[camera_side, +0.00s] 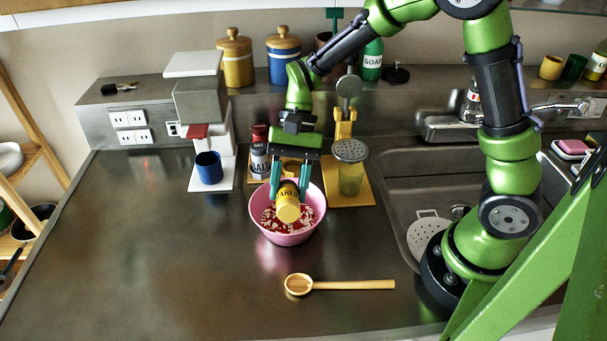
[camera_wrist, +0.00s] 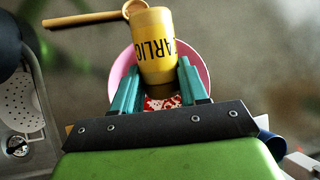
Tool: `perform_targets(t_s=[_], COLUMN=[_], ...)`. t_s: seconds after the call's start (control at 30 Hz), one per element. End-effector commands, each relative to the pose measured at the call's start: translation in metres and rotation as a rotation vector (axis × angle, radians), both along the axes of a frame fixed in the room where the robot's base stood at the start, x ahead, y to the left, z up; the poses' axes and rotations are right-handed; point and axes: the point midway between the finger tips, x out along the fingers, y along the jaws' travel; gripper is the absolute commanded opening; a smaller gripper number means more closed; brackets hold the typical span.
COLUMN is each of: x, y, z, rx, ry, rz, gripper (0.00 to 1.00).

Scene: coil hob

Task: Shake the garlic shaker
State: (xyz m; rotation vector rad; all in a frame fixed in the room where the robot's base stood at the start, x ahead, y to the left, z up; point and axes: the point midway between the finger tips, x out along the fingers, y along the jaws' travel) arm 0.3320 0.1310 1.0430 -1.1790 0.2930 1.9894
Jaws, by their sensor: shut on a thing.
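The yellow garlic shaker (camera_side: 288,203) is held between the teal fingers of my gripper (camera_side: 290,185), above the pink bowl (camera_side: 312,207). In the side view it is tilted, with one end facing the camera and downward. In the wrist view the shaker (camera_wrist: 156,48) shows dark lettering reading "ARLIC", and the gripper fingers (camera_wrist: 156,88) close on its sides. The pink bowl (camera_wrist: 203,65) shows behind it, with red and white contents partly hidden by the shaker and fingers.
A wooden spoon (camera_side: 340,285) lies on the counter in front of the bowl. A salt shaker (camera_side: 259,155) and a wooden board (camera_side: 363,192) stand behind. A blue mug (camera_side: 208,168) sits at left, the sink (camera_side: 395,170) at right. The left counter is clear.

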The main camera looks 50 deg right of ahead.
Motion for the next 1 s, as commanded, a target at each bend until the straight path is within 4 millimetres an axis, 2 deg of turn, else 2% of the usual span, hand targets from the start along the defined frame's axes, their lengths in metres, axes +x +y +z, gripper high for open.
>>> perform_targets(t_s=[0.03,0.07,0.1,0.13,0.17,0.2,0.27,0.3,0.8,1.0], x=[-0.001,0.001,0.003,0.003,0.002,0.000,-0.003,-0.001,0.001,0.001], y=[0.001,0.001,0.001,0.001,0.001,0.000,0.000,0.000,0.001,0.001], z=[-0.015,-0.005,0.024,0.041,0.049,0.039,-0.004,-0.015,-0.009,0.010], rx=[0.001,0.004,0.007,0.007,0.005,0.002,-0.001,0.000,0.003,0.003], ry=[0.008,-0.005,-0.021,-0.021,-0.015,0.001,0.018,0.010,-0.003,-0.006], rz=[-0.001,-0.001,0.000,0.000,-0.001,-0.001,-0.002,-0.001,-0.001,-0.001], gripper=[0.10,0.10,0.10,0.10,0.10,0.10,0.10,0.10,0.10,0.10])
